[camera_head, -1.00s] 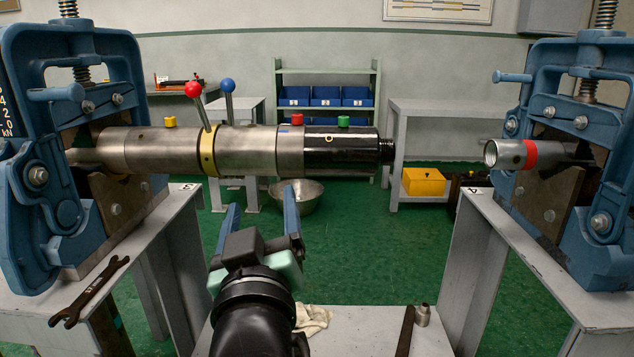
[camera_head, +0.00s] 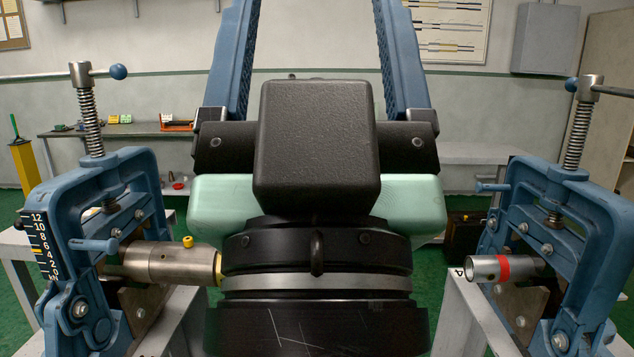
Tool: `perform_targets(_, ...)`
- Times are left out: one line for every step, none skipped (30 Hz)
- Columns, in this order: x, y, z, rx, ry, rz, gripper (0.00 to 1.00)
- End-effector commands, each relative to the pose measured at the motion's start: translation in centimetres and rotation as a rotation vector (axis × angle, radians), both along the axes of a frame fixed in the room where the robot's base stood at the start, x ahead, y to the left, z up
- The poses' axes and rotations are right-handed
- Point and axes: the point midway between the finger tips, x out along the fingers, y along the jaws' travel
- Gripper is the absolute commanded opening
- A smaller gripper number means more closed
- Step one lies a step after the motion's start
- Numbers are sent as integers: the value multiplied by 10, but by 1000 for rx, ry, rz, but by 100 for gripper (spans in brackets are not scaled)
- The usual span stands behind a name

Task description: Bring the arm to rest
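My gripper (camera_head: 315,25) is raised large in the middle of the view, close to the camera. Its two blue fingers stand wide apart with nothing visible between them; their tips run past the top edge. The left blue vise (camera_head: 128,180) holds a steel pipe (camera_head: 168,264) with a yellow knob (camera_head: 187,241) on top. The pipe's right part is hidden behind my gripper. The right blue vise (camera_head: 580,215) holds a short pipe (camera_head: 486,268) with a red band.
A grey stand (camera_head: 470,315) carries the right vise. A workbench (camera_head: 130,130) with small items runs along the back wall at left. A yellow post (camera_head: 24,165) stands at far left. Much of the middle is blocked by my gripper.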

Motion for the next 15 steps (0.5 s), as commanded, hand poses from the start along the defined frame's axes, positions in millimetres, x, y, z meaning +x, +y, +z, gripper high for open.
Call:
perform_targets(0, 0, 33, 0, 1, 0, 77)
perform_targets(0, 0, 42, 0, 1, 0, 77)
perform_targets(0, 0, 54, 0, 1, 0, 77)
perform_targets(0, 0, 64, 0, 1, 0, 77)
perform_targets(0, 0, 73, -1, 1, 1, 77)
perform_targets(0, 0, 85, -1, 1, 1, 77)
perform_targets(0, 0, 94, -1, 1, 1, 77)
perform_targets(0, 0, 103, -1, 1, 1, 77)
perform_targets(0, 0, 116, -1, 1, 1, 77)
perform_targets(0, 0, 125, -1, 1, 1, 77)
perform_targets(0, 0, 133, -1, 1, 1, 77)
perform_targets(0, 0, 145, -1, 1, 1, 77)
perform_targets(0, 0, 152, -1, 1, 1, 77)
perform_targets(0, 1, 160, -1, 1, 1, 77)
perform_targets(0, 1, 168, -1, 1, 1, 77)
